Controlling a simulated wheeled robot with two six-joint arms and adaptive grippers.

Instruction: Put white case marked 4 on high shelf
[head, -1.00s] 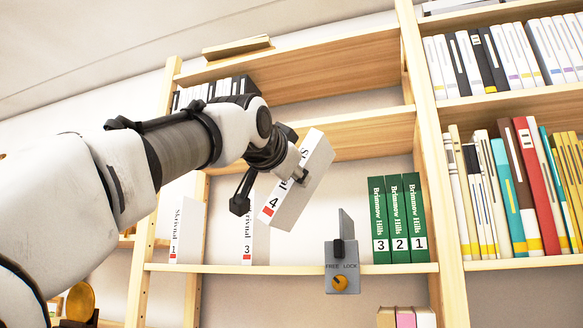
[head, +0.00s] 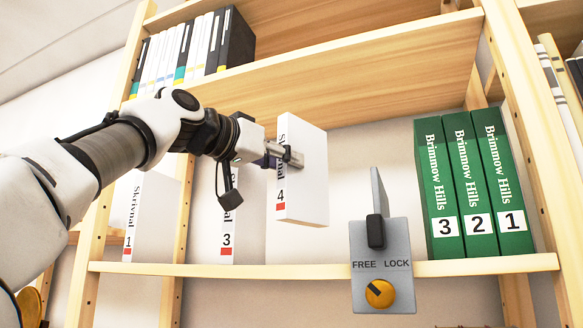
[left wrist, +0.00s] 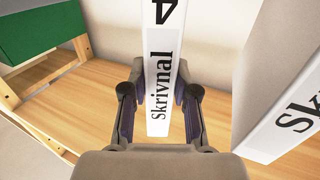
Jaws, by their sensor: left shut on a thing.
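The white case marked 4 (head: 307,195) is upright, its spine reading Skrivnal with a red patch at the foot. My left gripper (head: 290,157) is shut on it and holds it above the shelf board (head: 300,270), to the right of case 3. The held case also shows in the left wrist view (left wrist: 162,70) between the fingers (left wrist: 160,105). White case 3 (head: 228,235) and white case 1 (head: 138,220) stand on the same shelf; my arm partly hides both. My right gripper is not in view.
A grey bookend with a FREE/LOCK plate (head: 382,275) is on the shelf edge, right of the held case. Three green Brimmow Hills cases (head: 475,190) stand farther right. Room is free between case 3 and the bookend. More cases (head: 190,50) stand on the shelf above.

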